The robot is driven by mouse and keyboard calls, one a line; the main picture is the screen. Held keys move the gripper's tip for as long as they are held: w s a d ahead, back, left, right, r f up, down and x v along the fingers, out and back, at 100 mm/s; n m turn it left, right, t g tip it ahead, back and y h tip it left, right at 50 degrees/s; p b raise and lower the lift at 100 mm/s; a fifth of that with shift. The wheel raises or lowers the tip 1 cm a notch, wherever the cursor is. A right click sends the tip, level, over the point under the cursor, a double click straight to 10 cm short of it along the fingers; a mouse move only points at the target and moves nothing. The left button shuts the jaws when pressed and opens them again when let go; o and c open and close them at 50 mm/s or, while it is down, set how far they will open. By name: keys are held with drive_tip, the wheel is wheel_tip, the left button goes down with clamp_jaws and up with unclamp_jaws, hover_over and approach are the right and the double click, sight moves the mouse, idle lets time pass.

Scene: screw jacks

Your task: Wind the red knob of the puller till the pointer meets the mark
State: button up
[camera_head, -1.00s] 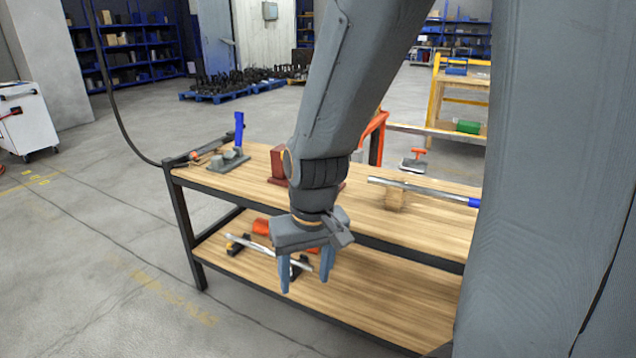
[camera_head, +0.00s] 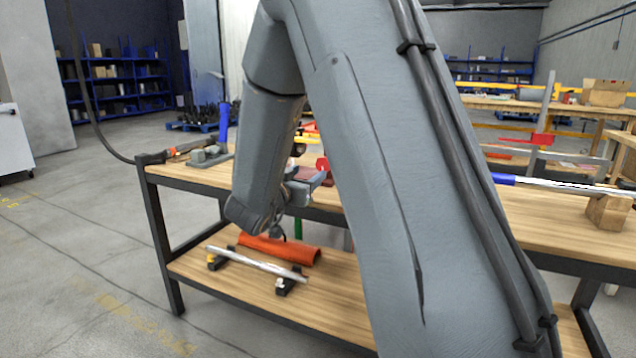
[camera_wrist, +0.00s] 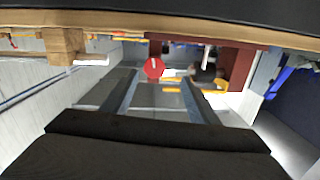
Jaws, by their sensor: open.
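The red knob (camera_wrist: 153,68) shows as a round red disc with a pale mark in the wrist view, beyond the opening between my fingers. A dark red frame (camera_wrist: 243,68), apparently the puller's, stands right of it. In the head view a small red part (camera_head: 322,164), likely the knob, shows at the edge of my arm. My gripper (camera_wrist: 158,88) is open and empty, its two grey fingers pointing towards the knob, apart from it. In the head view my gripper is mostly hidden by my arm. I cannot make out the pointer or the mark.
The wooden bench top (camera_head: 550,225) carries a blue-handled tool (camera_head: 223,122) at left and a blue-ended bar (camera_head: 560,186) on a wooden block (camera_head: 608,211) at right. The lower shelf holds an orange channel (camera_head: 282,249) and a silver rod (camera_head: 257,262).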

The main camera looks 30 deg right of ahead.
sight(322, 165)
drive_tip(key=shift+d+m+g+h, duration=0.3)
drive_tip(key=shift+d+h, duration=0.2)
drive_tip(key=shift+d, duration=0.05)
drive_tip(key=b+x, duration=0.1)
drive_tip(key=x, duration=0.6)
drive_tip(key=shift+w+d+b, duration=0.1)
drive_tip(key=shift+b, duration=0.25)
drive_tip(key=c, duration=1)
drive_tip(key=shift+m+p, duration=0.3)
drive_tip(key=shift+m, duration=1.7)
drive_tip(key=shift+c, duration=0.2)
drive_tip(key=o, duration=1)
drive_tip(key=shift+o, duration=0.2)
